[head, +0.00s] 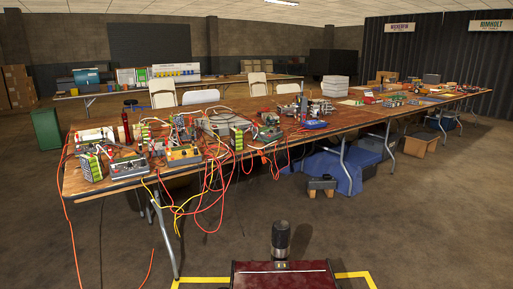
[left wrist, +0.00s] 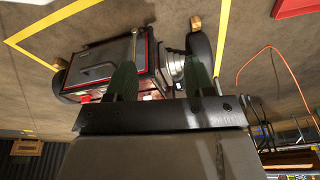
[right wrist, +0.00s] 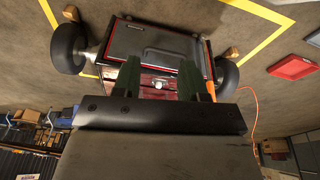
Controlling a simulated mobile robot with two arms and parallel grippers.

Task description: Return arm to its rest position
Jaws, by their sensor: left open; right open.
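My left gripper (left wrist: 160,78) shows in the left wrist view with its two dark green fingers apart and nothing between them. My right gripper (right wrist: 158,76) shows in the right wrist view, also with its fingers apart and empty. Behind the fingers in both wrist views is my own wheeled base, dark with red edges, seen from above. Neither gripper nor arm shows in the head view. Nothing is held, and both grippers are away from the work table (head: 180,188).
The table carries chargers, battery packs and tangled cables; orange and yellow cables (head: 178,208) hang off its front edge. Blue cloth (head: 335,175) lies beneath it. Yellow floor tape (head: 355,275) surrounds my base. A red tray (right wrist: 291,67) lies on the floor nearby. The front floor is mostly clear.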

